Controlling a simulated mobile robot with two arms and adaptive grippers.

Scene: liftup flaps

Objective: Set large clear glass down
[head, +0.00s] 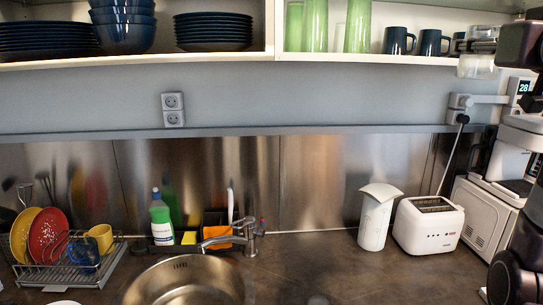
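A pale, see-through cylinder, which looks like the large clear glass (477,67), is in the air at the upper right, in front of the cabinet's lower edge. My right gripper (484,45) is at its upper part and appears shut on it; the finger contact is small and hard to make out. My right arm runs down the right edge of the view. The glass is well above the brown counter (330,262). My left gripper is not in view.
The open cabinet (400,66) above holds blue bowls, plates, green glasses (357,25) and dark mugs (397,41). On the counter stand a white jug (377,218), toaster (428,226), sink (188,281) and dish rack (70,274). Counter between sink and jug is clear.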

